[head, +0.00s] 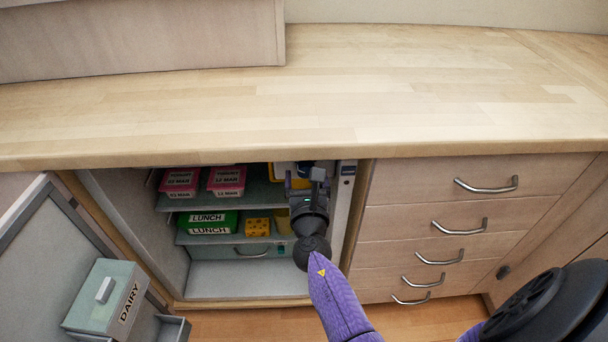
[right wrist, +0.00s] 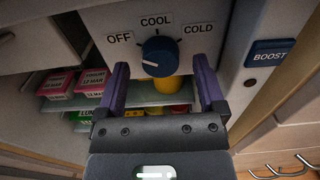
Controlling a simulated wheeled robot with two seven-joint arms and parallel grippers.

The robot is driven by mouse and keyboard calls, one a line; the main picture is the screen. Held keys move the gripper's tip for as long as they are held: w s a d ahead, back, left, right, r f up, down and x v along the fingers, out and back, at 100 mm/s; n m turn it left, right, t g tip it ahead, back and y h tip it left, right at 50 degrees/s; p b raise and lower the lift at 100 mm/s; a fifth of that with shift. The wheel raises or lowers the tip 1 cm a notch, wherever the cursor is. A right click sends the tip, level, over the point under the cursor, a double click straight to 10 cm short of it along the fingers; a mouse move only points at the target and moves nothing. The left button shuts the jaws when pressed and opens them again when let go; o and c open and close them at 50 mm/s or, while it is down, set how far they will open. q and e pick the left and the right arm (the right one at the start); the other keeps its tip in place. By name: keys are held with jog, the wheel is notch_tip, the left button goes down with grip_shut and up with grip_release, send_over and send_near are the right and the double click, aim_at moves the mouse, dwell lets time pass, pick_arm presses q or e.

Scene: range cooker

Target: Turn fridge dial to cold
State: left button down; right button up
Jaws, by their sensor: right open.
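The fridge dial (right wrist: 158,57) is a dark blue round knob on a pale panel in the right wrist view. Its short white mark is on the left part of its face, on the OFF side. OFF (right wrist: 119,37), COOL (right wrist: 155,21) and COLD (right wrist: 198,29) are printed around it from left to right. My right gripper (right wrist: 161,66) is open, with one finger on each side of the dial in the picture; contact cannot be told. In the head view my right gripper (head: 308,182) reaches into the fridge's upper right and hides the dial. My left gripper is not in view.
A blue BOOST switch (right wrist: 269,53) sits right of the dial. The fridge shelves (head: 258,190) hold pink tubs (head: 227,180) and a green lunch box (head: 208,222). The open door with a DAIRY box (head: 105,297) is at left. The countertop (head: 350,80) overhangs above; drawers (head: 450,215) stand right.

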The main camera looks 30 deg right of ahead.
jog(key=shift+w+d, duration=0.35)
jog(key=shift+w, duration=0.1)
grip_shut()
jog(key=shift+m, duration=0.4)
jog(key=m+b, duration=0.1)
jog(key=m, duration=0.3)
jog(key=shift+f+m+b, duration=0.1)
jog(key=shift+m+b, duration=0.25)
jog(key=shift+m, duration=0.05)
jog(key=m+b, duration=0.2)
jog(key=m, duration=0.4)
jog(key=shift+s+d+f+m, duration=0.1)
jog(key=shift+m, duration=0.2)
jog(key=m+b, duration=0.2)
jog(key=m, duration=0.4)
jog(key=shift+f+m+b, duration=0.1)
jog(key=shift+m+b, duration=0.4)
jog(key=shift+m, duration=2.4)
